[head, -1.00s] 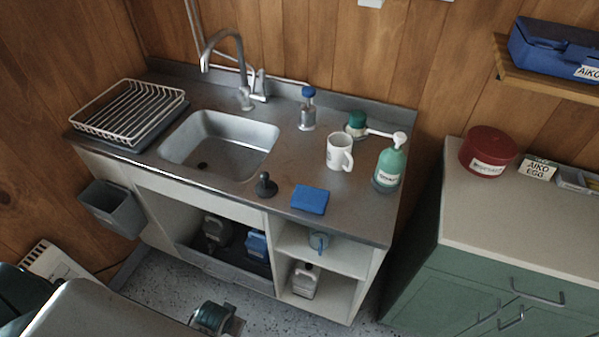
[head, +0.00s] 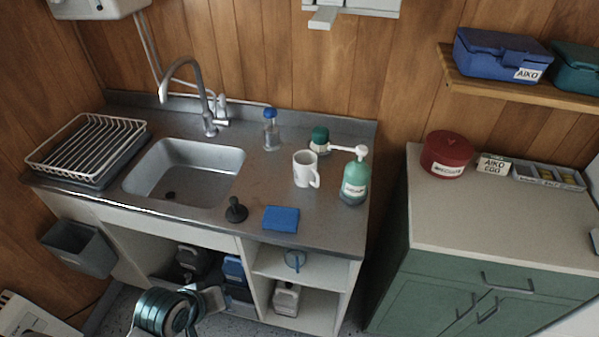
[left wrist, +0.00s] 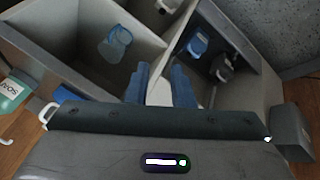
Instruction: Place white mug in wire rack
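The white mug (head: 305,169) stands upright on the steel counter, handle to the right, left of the green soap bottle (head: 355,182). The white wire rack (head: 88,148) sits empty at the counter's left end, on a dark tray. My left arm shows at the bottom of the head view, in front of the cabinet and well below the mug; its fingertips are not clear there. In the left wrist view my left gripper (left wrist: 160,86) is open, with a gap between its blue fingers and nothing in it. My right gripper is not in view.
The sink (head: 185,172) and its tall faucet (head: 185,75) lie between rack and mug. A blue sponge (head: 281,218), a dark plunger-shaped item (head: 236,210), a blue-topped dispenser (head: 271,130) and a green-topped jar (head: 320,140) stand around. A grey bin (head: 78,248) hangs at left.

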